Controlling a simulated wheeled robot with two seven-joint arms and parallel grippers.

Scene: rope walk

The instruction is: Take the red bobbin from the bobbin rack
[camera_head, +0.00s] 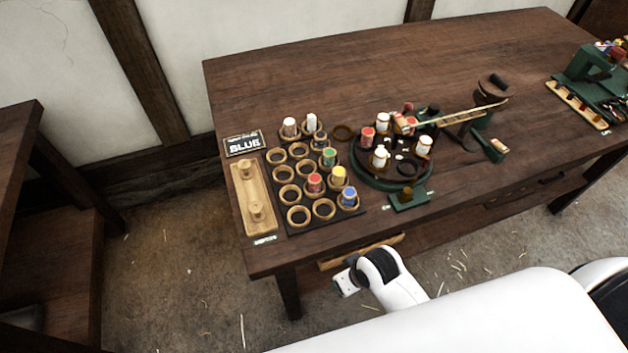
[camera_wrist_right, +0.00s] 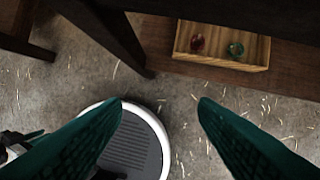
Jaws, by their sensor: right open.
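The bobbin rack (camera_head: 270,178) is a dark board with rows of wooden rings on the table's left part. The red bobbin (camera_head: 314,183) stands upright in one of its rings, with a yellow bobbin (camera_head: 339,175) and a blue bobbin (camera_head: 349,197) to its right and a green bobbin (camera_head: 329,157) behind. My right gripper (camera_wrist_right: 160,104) is open and empty, its two green fingers wide apart over the floor. In the head view my right arm is in front of the table's front edge, apart from the rack. My left gripper is not in view.
A green carousel (camera_head: 366,180) with red and white bobbins stands right. An open drawer (camera_wrist_right: 222,62) holding red and green pieces shows under the table edge.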

